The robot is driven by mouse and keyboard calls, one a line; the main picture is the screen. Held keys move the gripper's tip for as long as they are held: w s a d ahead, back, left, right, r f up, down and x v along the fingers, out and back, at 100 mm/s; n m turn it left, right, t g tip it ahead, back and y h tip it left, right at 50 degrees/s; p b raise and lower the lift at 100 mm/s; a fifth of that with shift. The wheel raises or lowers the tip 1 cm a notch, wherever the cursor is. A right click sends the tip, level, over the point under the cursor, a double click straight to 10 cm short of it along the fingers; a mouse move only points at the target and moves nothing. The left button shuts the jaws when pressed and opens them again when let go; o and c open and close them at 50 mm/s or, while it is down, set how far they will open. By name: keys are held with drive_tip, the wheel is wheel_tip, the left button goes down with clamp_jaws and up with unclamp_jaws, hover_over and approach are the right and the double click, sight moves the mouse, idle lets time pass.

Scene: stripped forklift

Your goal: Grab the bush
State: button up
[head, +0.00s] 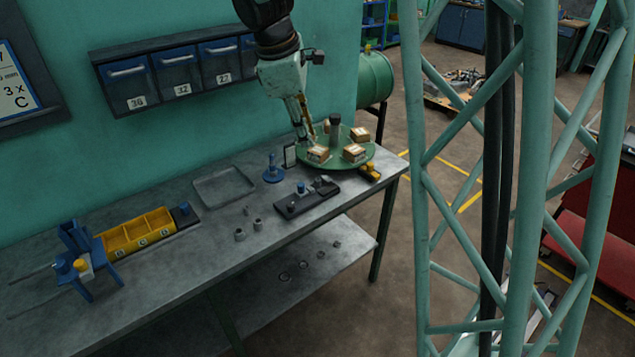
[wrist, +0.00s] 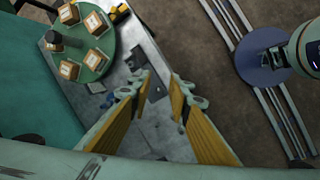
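Small grey metal cylinders stand on the workbench: one at the front (head: 240,234), one beside it (head: 257,223) and a thinner one behind (head: 246,210). They look like bushes; I cannot tell which one is the bush. My gripper (head: 304,138) is well above the bench, by the green round turntable (head: 352,164), to the right of and behind these parts. In the wrist view my gripper (wrist: 164,88) has its two yellow-padded fingers apart, with nothing between them. The bushes cannot be made out clearly there.
Boxes (head: 354,152) and a dark post sit on the turntable. A black fixture block (head: 306,197), blue stand (head: 273,170), shallow grey tray (head: 224,187) and yellow bin (head: 139,232) are on the bench. More rings lie on the lower shelf (head: 315,270). The bench front is mostly clear.

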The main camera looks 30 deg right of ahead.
drive_tip(key=w+d+f+n+p, duration=0.2)
drive_tip(key=w+d+f+n, duration=0.1)
drive_tip(key=w+f, duration=0.4)
drive_tip(key=w+d+f+n+g+h+p, duration=0.1)
drive_tip(key=w+d+f+n, duration=0.2)
drive_tip(key=w+f, duration=0.5)
wheel_tip(320, 180, down, 2)
drive_tip(key=shift+p, duration=0.35)
hover_over(317, 179)
drive_tip(key=a, duration=0.2)
drive_tip(key=shift+s+f, duration=0.15)
drive_tip(key=shift+f, duration=3.85)
drive_tip(key=shift+f, duration=0.1)
drive_tip(key=shift+x, duration=2.5)
drive_tip(key=shift+a, duration=0.1)
drive_tip(key=shift+c, duration=0.7)
drive_tip(key=c, duration=0.4)
